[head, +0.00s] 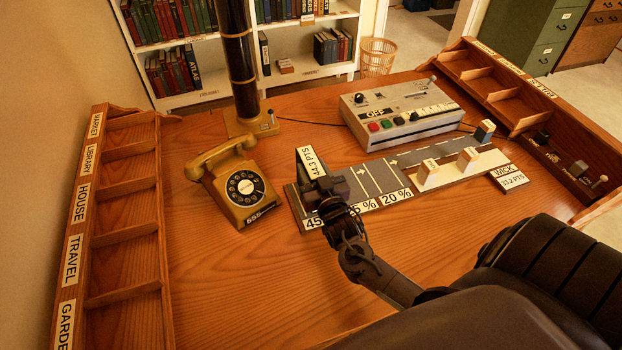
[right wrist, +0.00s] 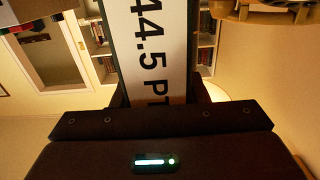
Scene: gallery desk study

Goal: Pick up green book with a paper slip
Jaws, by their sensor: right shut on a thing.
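Several green books stand among red and dark ones on the white bookcase (head: 225,75) behind the desk. One dark green book (head: 264,52) with a white label stands at the left of a lower section. I cannot make out a paper slip on any book. My right gripper (head: 322,188) is above the left end of the grey strip board on the desk, shut on a thin dark-edged piece with a white label (head: 311,161). The label starts "44.5 PT" in the right wrist view (right wrist: 155,50). My left gripper is not in view.
The desk holds a yellow telephone (head: 235,183), a grey control box (head: 400,115), a lamp post (head: 240,65) and the strip board (head: 375,178) with small blocks. Slotted wooden racks (head: 118,220) line both sides. The front left desktop is clear.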

